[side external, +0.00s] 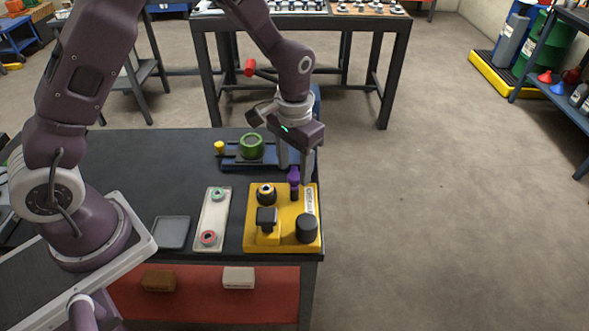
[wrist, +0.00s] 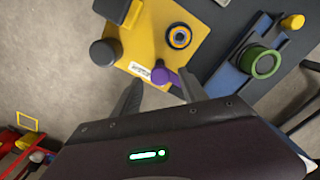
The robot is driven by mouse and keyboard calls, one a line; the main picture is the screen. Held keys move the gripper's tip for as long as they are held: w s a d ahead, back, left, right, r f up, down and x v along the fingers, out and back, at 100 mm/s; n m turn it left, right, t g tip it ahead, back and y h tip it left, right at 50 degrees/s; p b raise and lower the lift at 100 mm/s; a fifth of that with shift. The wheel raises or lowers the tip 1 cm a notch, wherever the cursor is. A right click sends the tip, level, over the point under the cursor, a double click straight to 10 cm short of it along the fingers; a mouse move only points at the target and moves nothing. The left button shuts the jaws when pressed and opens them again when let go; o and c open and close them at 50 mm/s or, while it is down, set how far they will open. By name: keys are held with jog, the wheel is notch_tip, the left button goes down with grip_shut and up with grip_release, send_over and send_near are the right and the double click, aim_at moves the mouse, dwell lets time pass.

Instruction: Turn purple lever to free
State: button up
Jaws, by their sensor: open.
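The purple lever (side external: 294,178) stands at the far edge of the yellow panel (side external: 284,241), which lies near the right end of the dark bench. In the wrist view the lever (wrist: 160,75) has a round purple head and a short arm pointing right. My gripper (side external: 295,172) is open above the lever, with one finger on each side of it. In the wrist view the fingertips of my gripper (wrist: 161,81) are apart, with the lever between and just beyond them. I cannot tell whether either finger touches it. A white label (side external: 310,201) lies beside the lever; its text is unreadable.
The panel also carries a ringed knob (side external: 266,192), a black block-shaped switch (side external: 266,217) and a black round knob (side external: 307,228). A blue fixture with a green ring (side external: 251,146) lies behind. A pale strip (side external: 211,222) and grey tray (side external: 172,232) sit left.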

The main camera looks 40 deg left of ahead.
aim_at(294, 176)
notch_tip(294, 176, up, 6)
jog(key=shift+f, duration=0.15)
jog(key=s+a+r+t, duration=0.2)
jog(key=s+r, duration=0.3)
jog(key=r, duration=0.5)
jog(key=s+a+r+t, duration=0.1)
jog(key=s+r, duration=0.2)
jog(key=s, duration=0.6)
jog(key=s+a+r+t, duration=0.1)
jog(key=s+r+t, duration=0.1)
jog(key=s, duration=0.7)
jog(key=shift+r+t, duration=0.3)
jog(key=shift+r, duration=0.35)
